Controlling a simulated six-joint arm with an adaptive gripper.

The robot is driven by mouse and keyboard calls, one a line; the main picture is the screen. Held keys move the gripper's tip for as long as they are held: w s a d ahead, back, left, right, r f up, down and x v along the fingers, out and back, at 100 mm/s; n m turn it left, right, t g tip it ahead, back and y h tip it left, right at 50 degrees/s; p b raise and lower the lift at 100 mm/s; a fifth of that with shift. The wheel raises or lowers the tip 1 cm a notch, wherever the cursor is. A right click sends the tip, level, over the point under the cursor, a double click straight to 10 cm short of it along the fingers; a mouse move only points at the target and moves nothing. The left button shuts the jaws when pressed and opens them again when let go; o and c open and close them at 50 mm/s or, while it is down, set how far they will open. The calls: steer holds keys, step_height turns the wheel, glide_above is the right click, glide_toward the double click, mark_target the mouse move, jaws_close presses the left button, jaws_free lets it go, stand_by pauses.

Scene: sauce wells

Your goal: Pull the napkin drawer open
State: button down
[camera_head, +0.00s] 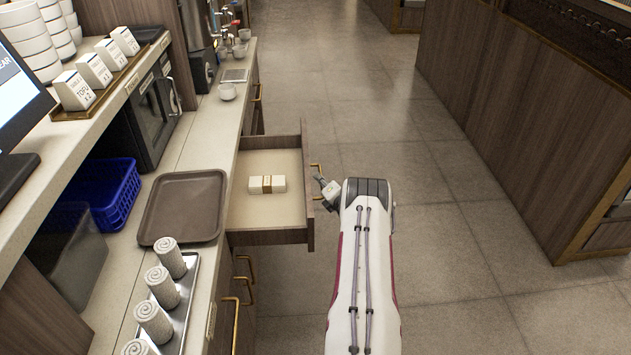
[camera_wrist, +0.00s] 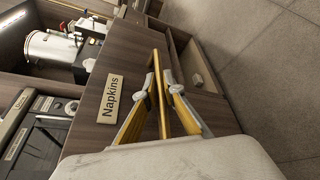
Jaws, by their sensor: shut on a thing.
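The napkin drawer (camera_head: 268,237) stands pulled out from the counter in the head view, its inside open to view. A banded white bundle (camera_head: 280,184) lies on its floor. In the wrist view the drawer front (camera_wrist: 90,90) carries a "Napkins" label (camera_wrist: 110,99) and a brass bar handle (camera_wrist: 160,80). My gripper (camera_wrist: 163,82) is shut on this handle, one finger on each side. In the head view my gripper (camera_head: 322,184) is at the drawer front, and my arm partly hides the fingers and handle.
On the counter are a brown tray (camera_head: 147,236), a metal tray (camera_head: 187,313) with several rolled towels, and a blue basket (camera_head: 124,205). Other brass handles (camera_head: 236,325) stick out from the counter front. The tiled floor (camera_head: 440,240) to the right is clear.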

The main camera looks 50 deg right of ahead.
steer(key=shift+d, duration=0.1)
steer(key=c, duration=2.2)
jaws_free()
steer(key=shift+o, duration=0.2)
steer(key=shift+s+r, duration=0.1)
steer(key=shift+s, duration=0.05)
steer(key=v, duration=1.1)
steer(key=shift+s+a, duration=0.25)
